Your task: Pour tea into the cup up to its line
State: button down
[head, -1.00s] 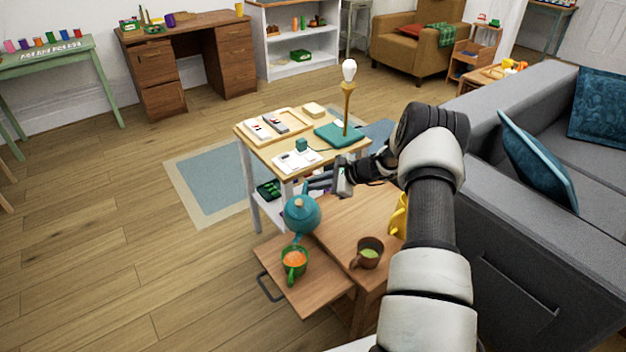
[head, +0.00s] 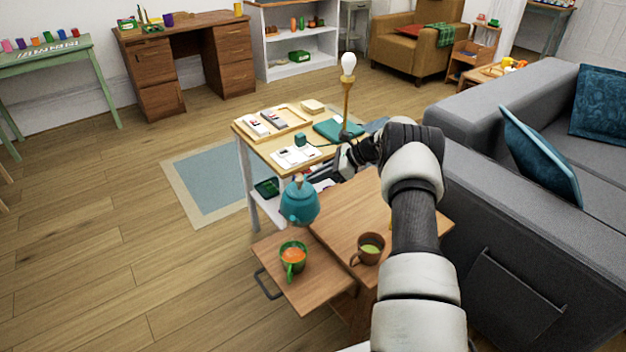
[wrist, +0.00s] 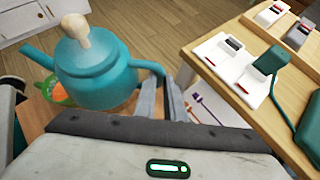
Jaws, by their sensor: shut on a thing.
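The teal teapot (head: 299,203) with a pale knob hangs in the air, about upright, just behind the green cup. My gripper (wrist: 165,98) is shut on the teapot's handle at its right side; the wrist view shows the teapot (wrist: 95,75) with its spout toward the left. The green cup (head: 290,270) stands upright on the pulled-out wooden board and holds orange liquid. It also shows partly behind the teapot in the wrist view (wrist: 55,92). I cannot make out a line on the cup. No stream shows from the spout.
A brown cup (head: 369,257) with green contents stands on the wooden table (head: 335,215) to the right. A small side table (head: 262,152) with trays, cards and a lamp (head: 348,75) stands behind the gripper. A grey sofa (head: 500,230) fills the right.

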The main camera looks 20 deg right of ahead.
jog(key=shift+r+p, duration=0.95)
jog(key=shift+r, duration=1.2)
